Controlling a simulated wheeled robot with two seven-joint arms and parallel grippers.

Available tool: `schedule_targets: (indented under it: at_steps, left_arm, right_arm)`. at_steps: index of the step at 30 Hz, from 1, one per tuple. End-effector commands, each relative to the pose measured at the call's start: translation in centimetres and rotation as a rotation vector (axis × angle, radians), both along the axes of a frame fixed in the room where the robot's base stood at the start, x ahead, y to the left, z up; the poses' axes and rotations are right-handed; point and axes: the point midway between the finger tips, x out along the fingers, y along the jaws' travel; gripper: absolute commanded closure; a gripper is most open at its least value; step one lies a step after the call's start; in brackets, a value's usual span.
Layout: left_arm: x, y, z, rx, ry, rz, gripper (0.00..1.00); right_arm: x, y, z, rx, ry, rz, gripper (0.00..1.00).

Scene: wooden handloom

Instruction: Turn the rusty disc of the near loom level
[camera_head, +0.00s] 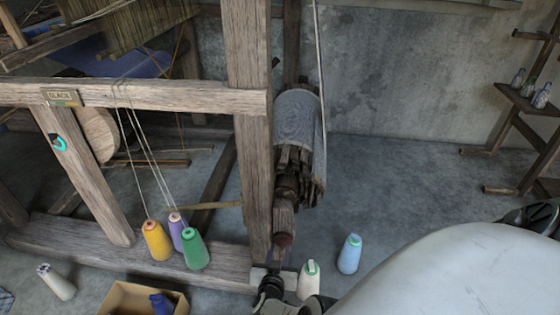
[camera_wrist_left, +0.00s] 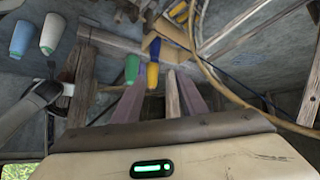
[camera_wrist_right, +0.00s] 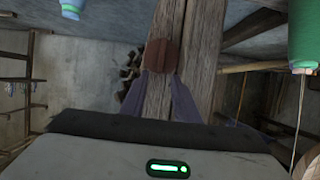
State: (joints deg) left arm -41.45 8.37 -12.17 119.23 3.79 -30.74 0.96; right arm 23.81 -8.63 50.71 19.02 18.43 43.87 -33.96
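The rusty disc (camera_head: 283,240) sits at the near end of the loom's roller, beside the thick upright post. In the right wrist view the disc (camera_wrist_right: 162,56) is a round brown plate with a dark line down its middle. My right gripper (camera_head: 277,257) is just in front of it. In its wrist view the two fingers (camera_wrist_right: 161,78) stand apart, with their tips at the disc's lower edge. I cannot tell whether they touch it. My left gripper (camera_wrist_left: 157,85) is open and empty, with a wooden beam and spools beyond it; it is outside the head view.
Yellow (camera_head: 157,240), purple and green (camera_head: 194,249) spools stand on the loom's lower beam. White (camera_head: 309,280) and blue (camera_head: 349,254) spools stand on the floor near my right gripper. A cardboard box (camera_head: 115,300) is at the lower left. A shelf (camera_head: 530,105) stands at the right.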

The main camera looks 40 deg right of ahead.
Motion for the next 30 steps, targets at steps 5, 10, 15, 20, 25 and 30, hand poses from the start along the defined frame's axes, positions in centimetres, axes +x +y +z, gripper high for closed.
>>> schedule_targets:
  at_steps: [5,10,15,20,25,30]
  left_arm:
    - [0.4,-0.3,-0.6,-0.029,-0.03,0.012,0.61]
    - [0.6,-0.5,-0.4,-0.045,-0.043,0.019,0.61]
    - [0.7,-0.6,0.1,-0.053,-0.05,0.023,0.61]
    - [0.7,-0.7,0.2,-0.054,-0.051,0.024,0.61]
    - [0.7,-0.7,0.1,-0.054,-0.049,0.024,0.61]
    - [0.6,-0.7,-0.1,-0.052,-0.045,0.023,0.61]
  right_arm:
    - [1.7,-2.1,-1.6,-0.001,-0.001,0.0,0.72]
    - [2.5,-3.1,-1.8,0.0,0.0,0.001,0.72]
    - [2.7,-3.3,-1.7,0.001,0.001,0.002,0.72]
    - [2.6,-3.3,-1.7,0.0,0.001,0.001,0.75]
    - [2.6,-3.3,-1.7,0.0,0.0,0.001,1.0]
    - [2.6,-3.3,-1.7,0.0,-0.001,0.002,1.0]
